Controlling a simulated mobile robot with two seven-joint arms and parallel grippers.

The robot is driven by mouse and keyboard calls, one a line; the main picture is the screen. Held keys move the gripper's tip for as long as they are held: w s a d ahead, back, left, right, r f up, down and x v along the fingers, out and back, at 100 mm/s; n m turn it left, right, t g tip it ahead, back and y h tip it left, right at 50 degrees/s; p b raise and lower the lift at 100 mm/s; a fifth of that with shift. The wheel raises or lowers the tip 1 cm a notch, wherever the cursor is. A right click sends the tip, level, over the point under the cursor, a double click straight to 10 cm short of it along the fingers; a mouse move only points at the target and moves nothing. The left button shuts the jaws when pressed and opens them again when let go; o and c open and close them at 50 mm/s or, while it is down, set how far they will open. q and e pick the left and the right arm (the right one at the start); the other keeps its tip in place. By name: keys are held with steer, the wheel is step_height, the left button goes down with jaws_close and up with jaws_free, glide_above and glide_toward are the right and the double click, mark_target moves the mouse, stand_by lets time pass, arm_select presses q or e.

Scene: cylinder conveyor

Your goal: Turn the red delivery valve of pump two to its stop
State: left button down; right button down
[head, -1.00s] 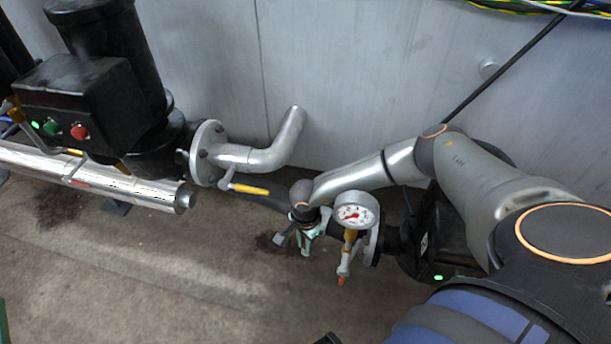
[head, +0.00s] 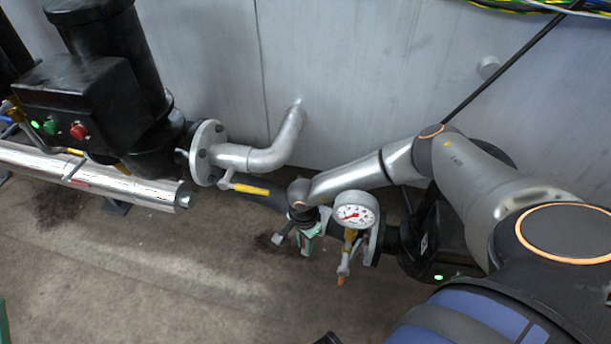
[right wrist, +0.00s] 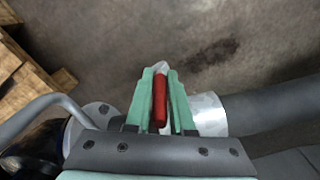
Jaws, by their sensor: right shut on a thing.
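The red valve handle (right wrist: 160,101) shows in the right wrist view between the two green fingers of my right gripper (right wrist: 162,98). The fingers are shut on it, one on each side. In the head view my right gripper (head: 308,243) points down at the pipe, just left of a round white gauge (head: 354,212). The red handle is hidden there by the gripper and wrist. My left gripper is not in view.
A yellow-handled valve (head: 250,189) sits left of my right wrist, by a flange (head: 208,153) and bent pipe (head: 278,152). A black pump (head: 105,70) with red and green buttons stands at the left. The floor (head: 200,270) in front is clear.

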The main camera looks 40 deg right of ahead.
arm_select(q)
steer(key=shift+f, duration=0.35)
arm_select(e)
steer(key=shift+w+a+g+h, duration=0.1)
steer(key=shift+w+g+h, duration=0.1)
steer(key=shift+g+h, duration=0.2)
steer(key=c, duration=0.8)
jaws_free()
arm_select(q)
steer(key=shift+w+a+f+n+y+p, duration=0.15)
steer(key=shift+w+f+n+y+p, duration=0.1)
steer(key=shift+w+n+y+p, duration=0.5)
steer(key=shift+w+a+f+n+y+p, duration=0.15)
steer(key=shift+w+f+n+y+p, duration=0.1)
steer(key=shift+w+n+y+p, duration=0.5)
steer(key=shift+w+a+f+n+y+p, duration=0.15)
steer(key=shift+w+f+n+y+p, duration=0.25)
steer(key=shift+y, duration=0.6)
arm_select(e)
steer(key=shift+w+a+r, duration=0.2)
steer(key=shift+r, duration=1.85)
steer(key=shift+w+a+r, duration=0.15)
steer(key=shift+w+r, duration=0.05)
steer(key=shift+r, duration=1.9)
steer(key=shift+w+a+r, duration=0.2)
steer(key=shift+r, duration=1.85)
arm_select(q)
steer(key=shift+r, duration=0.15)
